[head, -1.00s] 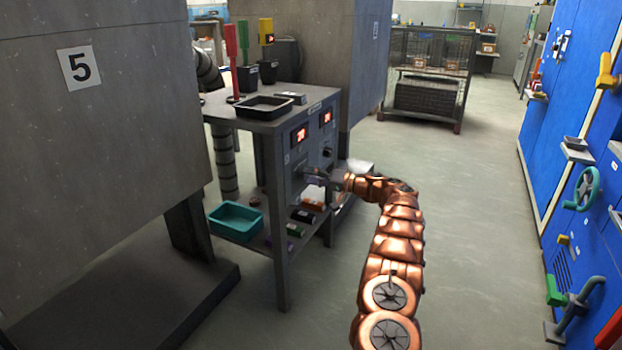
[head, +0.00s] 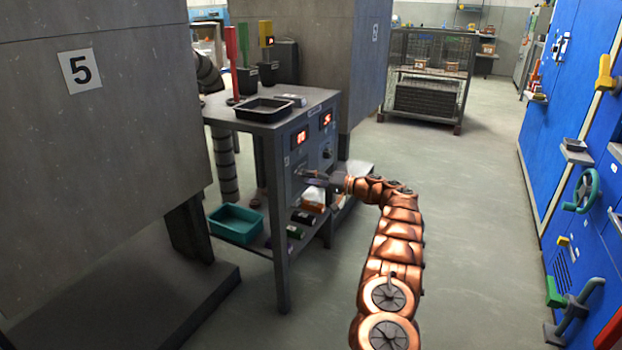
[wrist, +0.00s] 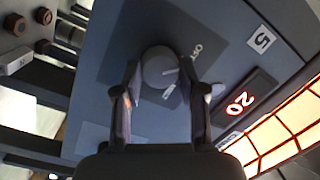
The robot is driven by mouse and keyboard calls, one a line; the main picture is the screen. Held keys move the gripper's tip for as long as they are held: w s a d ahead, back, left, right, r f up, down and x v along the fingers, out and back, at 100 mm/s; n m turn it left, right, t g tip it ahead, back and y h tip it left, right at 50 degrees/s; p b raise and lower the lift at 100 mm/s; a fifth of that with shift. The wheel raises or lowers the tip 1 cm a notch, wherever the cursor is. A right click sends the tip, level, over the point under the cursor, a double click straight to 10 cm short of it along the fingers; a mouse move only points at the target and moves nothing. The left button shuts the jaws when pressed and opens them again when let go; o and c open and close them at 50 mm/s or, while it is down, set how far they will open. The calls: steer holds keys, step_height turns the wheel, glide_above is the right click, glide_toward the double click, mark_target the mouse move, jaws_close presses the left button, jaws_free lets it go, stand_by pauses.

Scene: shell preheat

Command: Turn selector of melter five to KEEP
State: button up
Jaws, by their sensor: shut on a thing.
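The melter five selector is a round grey knob (wrist: 158,68) on a dark panel plate, in the wrist view. My gripper (wrist: 160,82) is shut on it, with one finger at each side. A pale pointer line on the knob points to the right in that picture. In the head view my gripper (head: 308,176) reaches the front of the control stand (head: 283,220), hiding the knob.
A large grey block marked 5 (head: 80,68) stands at the left. The stand carries a black tray (head: 264,109) on top and a teal bin (head: 236,223) on its lower shelf. Blue cabinets (head: 565,130) line the right. The floor between is clear.

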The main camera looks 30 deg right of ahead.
steer(key=m+t+p, duration=0.1)
steer(key=m+p, duration=0.2)
steer(key=m, duration=0.5)
steer(key=shift+m, duration=0.4)
stand_by(0.5)
steer(key=o, duration=1.1)
steer(key=shift+o, duration=0.2)
steer(key=shift+s, duration=0.1)
steer(key=v, duration=1.1)
steer(key=shift+s+d+f, duration=0.2)
steer(key=shift+s+d, duration=0.1)
